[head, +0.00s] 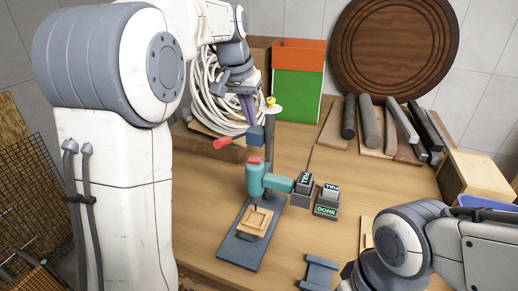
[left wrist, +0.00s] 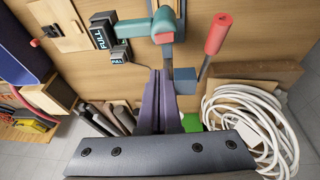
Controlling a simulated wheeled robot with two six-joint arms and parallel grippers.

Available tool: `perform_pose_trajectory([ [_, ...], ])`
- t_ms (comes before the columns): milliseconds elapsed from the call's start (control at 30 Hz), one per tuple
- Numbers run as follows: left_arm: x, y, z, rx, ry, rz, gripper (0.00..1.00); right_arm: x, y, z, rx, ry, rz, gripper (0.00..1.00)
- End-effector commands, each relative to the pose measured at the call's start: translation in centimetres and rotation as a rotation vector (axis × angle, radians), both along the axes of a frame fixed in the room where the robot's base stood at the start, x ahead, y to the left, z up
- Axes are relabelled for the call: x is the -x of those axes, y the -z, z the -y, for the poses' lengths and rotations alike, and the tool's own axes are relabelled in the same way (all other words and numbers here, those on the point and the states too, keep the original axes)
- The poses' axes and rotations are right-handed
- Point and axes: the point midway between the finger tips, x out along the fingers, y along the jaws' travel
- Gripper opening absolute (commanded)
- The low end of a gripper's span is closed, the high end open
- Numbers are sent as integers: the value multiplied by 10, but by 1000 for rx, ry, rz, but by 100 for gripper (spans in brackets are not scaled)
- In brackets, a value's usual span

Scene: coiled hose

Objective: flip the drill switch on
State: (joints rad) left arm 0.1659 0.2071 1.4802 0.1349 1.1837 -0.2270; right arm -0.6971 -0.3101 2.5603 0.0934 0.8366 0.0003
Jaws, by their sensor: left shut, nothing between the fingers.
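The teal drill (head: 257,178) stands on a dark grey base plate, with a red part on top. It also shows at the top of the left wrist view (left wrist: 178,22). Behind it in the head view is a blue block (head: 256,136) with a red-handled lever (head: 222,143) out to its left. In the left wrist view the red handle (left wrist: 217,34) rises on a grey rod beside the blue block (left wrist: 185,80). My left gripper (head: 251,118) is shut and empty, purple fingertips pointing down just above or at the block; contact is unclear. My right gripper is out of view.
Lettered blocks (head: 327,201) stand right of the drill. A wooden piece (head: 255,221) lies on its base plate. A coiled white hose (head: 205,110) and a green-orange box (head: 298,92) stand behind. My right arm enters at lower right. The middle table is fairly clear.

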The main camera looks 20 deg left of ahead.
Motion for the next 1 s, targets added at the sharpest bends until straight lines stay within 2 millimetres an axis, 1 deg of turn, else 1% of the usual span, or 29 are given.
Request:
perform_pose_trajectory([
  [100,-6,24,3,2,1,-9,0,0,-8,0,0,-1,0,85],
  [300,-19,65,6,2,1,-8,0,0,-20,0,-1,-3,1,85],
  [500,-20,95,12,0,2,-5,0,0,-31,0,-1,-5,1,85],
  [600,-20,104,14,1,2,-4,0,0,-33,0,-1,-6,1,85],
  [700,-21,109,15,1,1,-1,0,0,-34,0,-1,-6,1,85],
  [1000,-21,111,15,0,1,-1,0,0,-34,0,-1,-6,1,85],
])
